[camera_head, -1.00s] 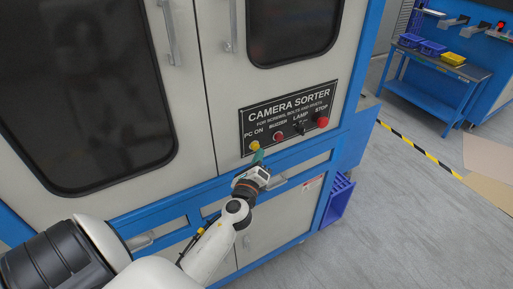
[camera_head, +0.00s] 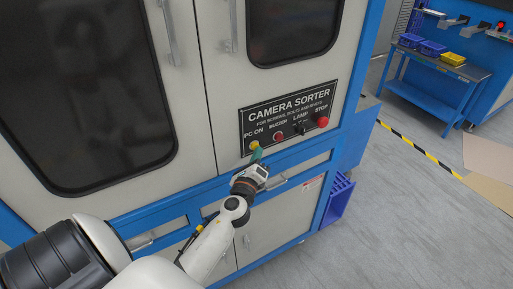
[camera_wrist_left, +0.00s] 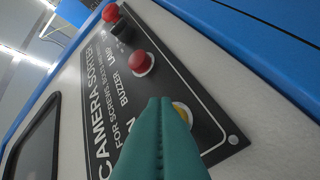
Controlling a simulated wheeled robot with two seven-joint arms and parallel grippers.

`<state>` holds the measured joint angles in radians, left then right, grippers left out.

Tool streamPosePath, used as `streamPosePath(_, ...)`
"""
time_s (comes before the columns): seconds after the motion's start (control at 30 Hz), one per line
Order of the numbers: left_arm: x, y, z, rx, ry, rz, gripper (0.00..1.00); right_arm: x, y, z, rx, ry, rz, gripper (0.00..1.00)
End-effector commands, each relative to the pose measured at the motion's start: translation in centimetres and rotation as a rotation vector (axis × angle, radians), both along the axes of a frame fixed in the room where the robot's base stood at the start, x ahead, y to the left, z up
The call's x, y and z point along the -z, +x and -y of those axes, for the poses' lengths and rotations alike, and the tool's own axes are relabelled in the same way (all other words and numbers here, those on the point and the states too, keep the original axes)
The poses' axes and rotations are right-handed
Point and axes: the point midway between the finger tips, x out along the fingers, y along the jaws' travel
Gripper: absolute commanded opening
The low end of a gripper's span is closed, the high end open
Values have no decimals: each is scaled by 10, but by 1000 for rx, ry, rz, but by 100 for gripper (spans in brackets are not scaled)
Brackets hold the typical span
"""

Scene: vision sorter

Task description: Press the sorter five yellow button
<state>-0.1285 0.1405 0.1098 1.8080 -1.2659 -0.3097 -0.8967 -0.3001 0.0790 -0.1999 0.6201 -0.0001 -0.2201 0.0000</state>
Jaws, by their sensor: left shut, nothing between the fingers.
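The yellow button (camera_head: 255,145) sits at the lower left of the black camera sorter panel (camera_head: 288,117), under the PC ON label. My left gripper (camera_head: 257,155) is shut and empty, with its green fingertips right at the yellow button. In the left wrist view the closed fingers (camera_wrist_left: 161,110) cover most of the yellow button (camera_wrist_left: 183,112), and only part of its edge shows beside them. I cannot tell whether the tips touch it. My right gripper is not in view.
The panel also holds a red buzzer button (camera_head: 279,136), a black lamp switch (camera_head: 301,129) and a red stop button (camera_head: 322,122). A blue rail (camera_head: 290,158) and drawer handle lie below. A blue bench (camera_head: 440,80) with bins stands at the far right.

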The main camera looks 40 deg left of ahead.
Motion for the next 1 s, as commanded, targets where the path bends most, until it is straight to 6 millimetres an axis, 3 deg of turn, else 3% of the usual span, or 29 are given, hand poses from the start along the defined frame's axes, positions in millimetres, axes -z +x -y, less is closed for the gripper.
streamPosePath(0.5,-1,1,-2,-2,0,1,0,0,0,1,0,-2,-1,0)
streamPosePath(1.0,0,-6,13,-2,1,1,0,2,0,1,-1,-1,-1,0)
